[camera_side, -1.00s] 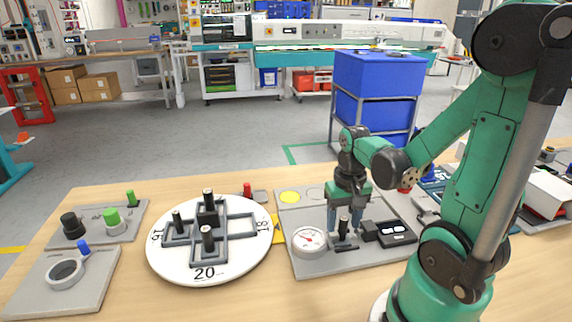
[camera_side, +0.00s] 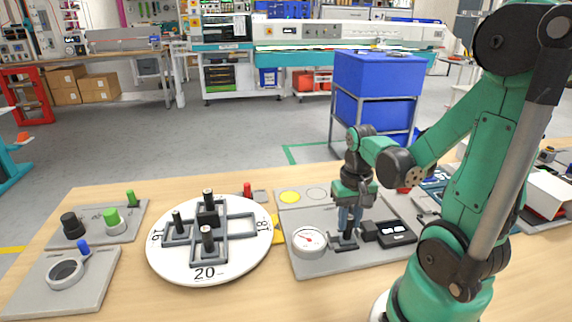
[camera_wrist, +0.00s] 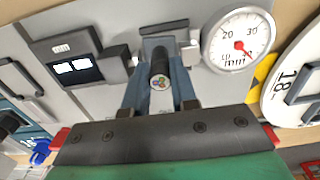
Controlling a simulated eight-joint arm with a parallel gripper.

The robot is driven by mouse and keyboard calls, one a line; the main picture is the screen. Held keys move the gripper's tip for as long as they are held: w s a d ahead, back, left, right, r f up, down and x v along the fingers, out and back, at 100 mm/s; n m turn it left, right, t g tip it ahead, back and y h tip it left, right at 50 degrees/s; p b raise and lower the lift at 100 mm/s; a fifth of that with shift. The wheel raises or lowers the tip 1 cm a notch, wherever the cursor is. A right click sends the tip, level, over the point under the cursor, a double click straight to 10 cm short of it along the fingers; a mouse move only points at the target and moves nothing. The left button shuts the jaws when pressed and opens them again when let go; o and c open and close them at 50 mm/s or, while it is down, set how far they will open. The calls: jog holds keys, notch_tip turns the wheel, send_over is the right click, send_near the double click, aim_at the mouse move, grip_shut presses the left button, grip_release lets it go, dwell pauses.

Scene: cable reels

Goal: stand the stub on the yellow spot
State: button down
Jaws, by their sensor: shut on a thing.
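The stub is a dark cylinder with a coloured mark on its end; in the wrist view the stub (camera_wrist: 160,72) is between my fingers at the gauge's jaw. My gripper (camera_side: 348,231) is shut on it, low over the grey gauge plate, and the fingers mostly hide it in the side view. The yellow spot (camera_side: 290,197) is a flat disc at the plate's back left corner, with nothing on it. My gripper is to the right of and nearer than the spot.
A dial gauge (camera_side: 309,241) stands just left of my gripper, and a black display box (camera_side: 396,233) just right. A pale disc (camera_side: 317,193) lies beside the yellow spot. The white turntable (camera_side: 165,262) with several dark upright pegs is further left, near a red peg (camera_side: 247,189).

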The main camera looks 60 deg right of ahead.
notch_tip(320, 180, up, 8)
jog(key=shift+f, duration=0.25)
dwell(0.5)
jog(key=shift+w+d, duration=0.1)
jog(key=shift+w, duration=0.1)
jog(key=w+d, duration=0.4)
jog(key=w, duration=0.5)
jog(key=shift+n, duration=0.7)
jog(key=shift+w+d+f, duration=0.45)
jog(key=shift+w+f, duration=0.75)
jog(key=shift+w, duration=0.2)
jog(key=shift+w+d+f, duration=0.4)
jog(key=shift+w+f, duration=0.8)
jog(key=shift+w, duration=0.25)
jog(key=shift+w+d+f, duration=0.45)
jog(key=shift+w+f, duration=0.75)
jog(key=shift+w, duration=0.2)
jog(key=shift+f, duration=0.15)
